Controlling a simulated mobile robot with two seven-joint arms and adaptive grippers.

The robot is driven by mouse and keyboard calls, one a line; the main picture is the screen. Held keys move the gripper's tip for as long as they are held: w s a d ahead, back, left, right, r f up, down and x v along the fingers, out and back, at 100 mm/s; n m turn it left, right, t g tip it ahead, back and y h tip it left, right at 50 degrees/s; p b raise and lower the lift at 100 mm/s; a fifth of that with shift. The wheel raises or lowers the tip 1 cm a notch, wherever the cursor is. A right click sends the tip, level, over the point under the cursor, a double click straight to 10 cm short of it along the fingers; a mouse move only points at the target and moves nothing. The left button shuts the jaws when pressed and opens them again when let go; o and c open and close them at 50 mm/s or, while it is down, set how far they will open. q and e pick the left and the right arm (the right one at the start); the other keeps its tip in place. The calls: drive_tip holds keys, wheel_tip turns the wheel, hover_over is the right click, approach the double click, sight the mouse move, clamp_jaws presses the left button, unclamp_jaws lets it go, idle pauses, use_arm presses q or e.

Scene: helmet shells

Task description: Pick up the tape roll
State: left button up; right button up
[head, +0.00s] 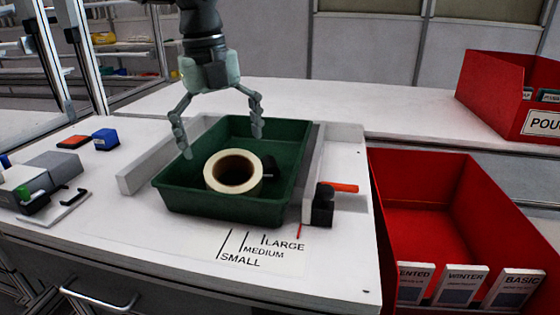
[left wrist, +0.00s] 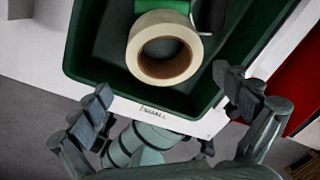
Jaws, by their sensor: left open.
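The tape roll (head: 212,174) is a cream ring with a brown core. It sits in the green tray (head: 225,208), toward its front. In the left wrist view the tape roll (left wrist: 138,52) shows near the top middle, inside the green tray (left wrist: 84,40). My left gripper (head: 222,144) hangs from above over the tray, its fingers spread wide and empty. In the head view its fingertips are above and behind the roll, apart from it. The left gripper (left wrist: 165,88) also shows in the left wrist view with its fingers far apart. My right gripper is not in view.
A dark object (head: 268,165) lies in the tray beside the roll. Pale rails (head: 150,170) flank the tray. A black block (head: 323,205) and an orange-handled tool (head: 340,187) are at right. A red bin (head: 420,215) stands further right. Small blue (head: 105,139) and orange (head: 73,142) items lie left.

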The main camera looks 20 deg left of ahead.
use_arm(q)
drive_tip(key=f, duration=0.2)
drive_tip(key=w+f, duration=0.1)
drive_tip(key=f, duration=0.2)
drive_tip(key=f+p, duration=0.1)
drive_tip(key=f, duration=0.1)
drive_tip(key=shift+w+d+f, duration=0.2)
drive_tip(key=shift+d+f, duration=0.1)
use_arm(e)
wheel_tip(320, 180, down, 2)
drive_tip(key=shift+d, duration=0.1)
use_arm(q)
drive_tip(key=shift+c, duration=0.5)
drive_tip(key=c, duration=0.9)
drive_tip(key=shift+r, duration=0.15)
